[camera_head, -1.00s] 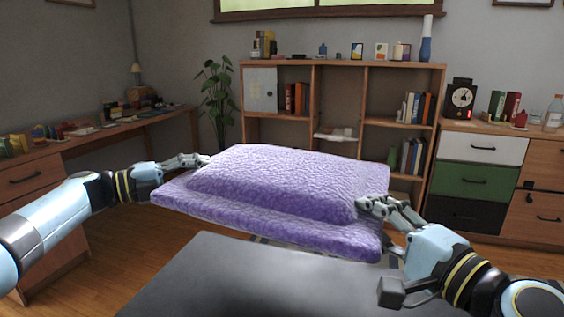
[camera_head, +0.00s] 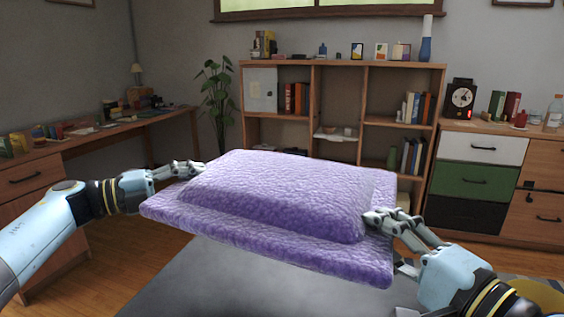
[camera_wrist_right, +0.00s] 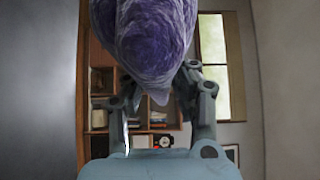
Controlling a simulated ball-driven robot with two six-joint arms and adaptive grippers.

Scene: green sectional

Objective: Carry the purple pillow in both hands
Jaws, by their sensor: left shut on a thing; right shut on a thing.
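The purple pillow (camera_head: 275,195) is held between my two grippers in the middle of the head view, with a raised centre and a flat border. My left gripper (camera_head: 188,168) is shut on its left edge. My right gripper (camera_head: 378,218) is shut on its right edge. In the right wrist view the pillow (camera_wrist_right: 150,35) fills the space between the fingers of my right gripper (camera_wrist_right: 160,85). The parts of the fingers beneath or behind the pillow are hidden.
A wooden shelf (camera_head: 340,62) with books stands behind, a plant (camera_head: 216,95) at its left. A desk (camera_head: 125,125) runs along the left wall. A drawer cabinet (camera_head: 478,181) stands at the right. Wooden floor (camera_head: 165,250) shows at the left.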

